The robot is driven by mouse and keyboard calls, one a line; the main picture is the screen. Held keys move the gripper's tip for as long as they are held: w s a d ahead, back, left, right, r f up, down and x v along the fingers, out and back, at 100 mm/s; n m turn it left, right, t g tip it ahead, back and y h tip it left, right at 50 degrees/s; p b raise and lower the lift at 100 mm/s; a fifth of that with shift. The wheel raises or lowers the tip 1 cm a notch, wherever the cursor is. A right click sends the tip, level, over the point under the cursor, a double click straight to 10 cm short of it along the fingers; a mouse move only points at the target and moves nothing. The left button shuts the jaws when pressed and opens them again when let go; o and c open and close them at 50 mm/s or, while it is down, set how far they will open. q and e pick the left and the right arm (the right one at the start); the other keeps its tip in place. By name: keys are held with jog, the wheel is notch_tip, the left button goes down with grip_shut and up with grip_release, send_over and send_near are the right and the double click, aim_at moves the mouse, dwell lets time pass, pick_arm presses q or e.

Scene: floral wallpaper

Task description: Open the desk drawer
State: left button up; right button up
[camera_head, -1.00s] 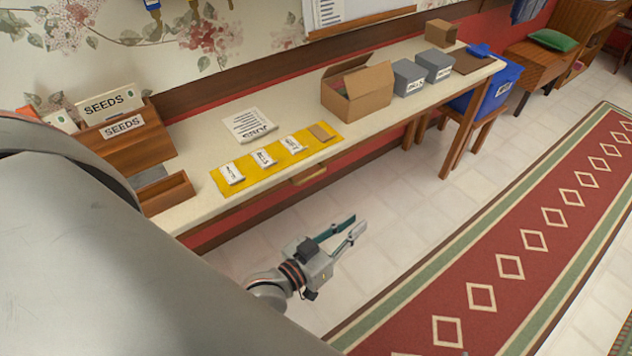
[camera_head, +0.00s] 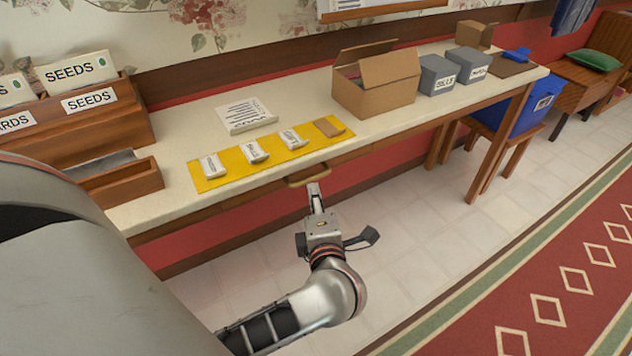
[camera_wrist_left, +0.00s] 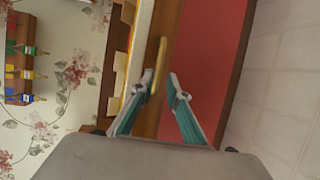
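The long desk (camera_head: 300,101) has a pale top and a wooden front. Its drawer front (camera_head: 352,154) sits flush under the top and looks closed. A curved tan handle (camera_head: 309,177) sticks out from it, below the yellow mat. My left gripper (camera_head: 314,188) points at the handle from the front, just below it in the head view. In the left wrist view the fingers (camera_wrist_left: 161,77) are spread and empty, with the handle (camera_wrist_left: 160,62) ahead between the tips. I cannot tell whether they touch it. My right gripper is not in view.
A yellow mat (camera_head: 212,180) with seed packets lies above the drawer. A wooden seed box (camera_head: 100,125) and small tray (camera_head: 128,183) stand left; an open cardboard box (camera_head: 390,85) and grey bins (camera_head: 438,73) stand right. The floor in front is clear.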

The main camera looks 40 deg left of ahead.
aim_at(311, 179)
pick_arm(q)
jog(key=b+x, duration=0.1)
jog(key=x, duration=0.6)
jog(key=shift+w+a, duration=0.15)
grip_shut()
